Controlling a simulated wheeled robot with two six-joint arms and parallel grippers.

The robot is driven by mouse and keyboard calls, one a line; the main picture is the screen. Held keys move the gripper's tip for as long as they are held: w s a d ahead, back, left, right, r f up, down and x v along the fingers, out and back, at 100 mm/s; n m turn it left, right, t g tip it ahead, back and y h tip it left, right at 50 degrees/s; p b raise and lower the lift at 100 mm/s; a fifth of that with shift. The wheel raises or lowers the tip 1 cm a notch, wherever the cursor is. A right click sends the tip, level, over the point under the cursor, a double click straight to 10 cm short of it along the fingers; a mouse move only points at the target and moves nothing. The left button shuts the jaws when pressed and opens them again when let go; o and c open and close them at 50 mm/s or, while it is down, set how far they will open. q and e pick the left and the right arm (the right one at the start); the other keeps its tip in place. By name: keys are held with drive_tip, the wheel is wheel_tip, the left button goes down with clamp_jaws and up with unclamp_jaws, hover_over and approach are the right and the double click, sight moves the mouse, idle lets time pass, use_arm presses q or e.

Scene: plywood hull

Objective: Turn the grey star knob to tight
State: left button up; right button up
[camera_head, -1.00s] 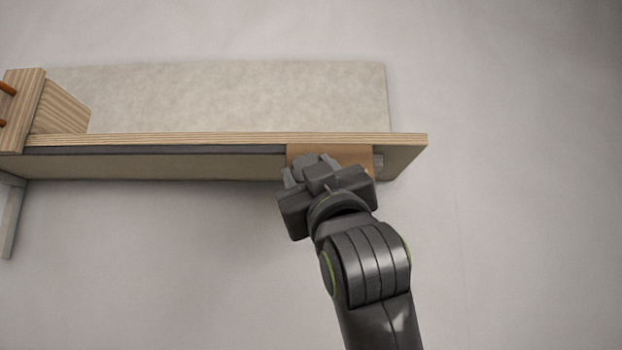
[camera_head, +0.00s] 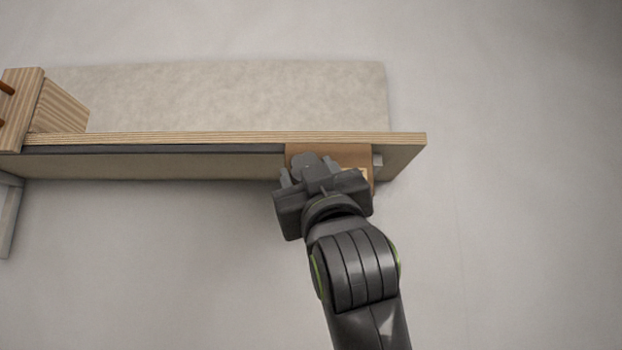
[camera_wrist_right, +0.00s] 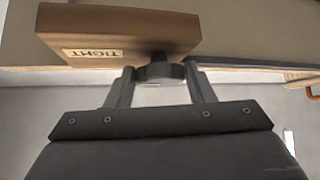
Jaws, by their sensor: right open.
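The dark grey star knob (camera_wrist_right: 160,72) sits on the face of a brown wooden block (camera_wrist_right: 118,28) in the right wrist view. The block carries a "TIGHT" label (camera_wrist_right: 92,54), which reads upside down there. My right gripper (camera_wrist_right: 159,75) is open, with one finger on each side of the knob. I see small gaps between fingers and knob; whether either touches is unclear. In the head view my right gripper (camera_head: 308,172) is at the block (camera_head: 345,152) and hides much of it. My left gripper is not in view.
The block is on the front side of a long plywood panel (camera_head: 220,139), near its right end. A wooden bracket (camera_head: 20,105) stands at the far left. The floor in front is clear.

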use_arm(q)
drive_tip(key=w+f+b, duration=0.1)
drive_tip(key=b, duration=0.1)
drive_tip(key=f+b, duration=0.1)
drive_tip(key=b, duration=0.1)
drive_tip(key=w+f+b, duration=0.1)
drive_tip(key=b, duration=0.1)
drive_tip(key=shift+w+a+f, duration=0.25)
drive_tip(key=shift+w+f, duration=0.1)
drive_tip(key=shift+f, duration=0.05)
use_arm(e)
drive_tip(key=v, duration=1.7)
drive_tip(key=shift+f, duration=0.2)
drive_tip(key=shift+d, duration=0.1)
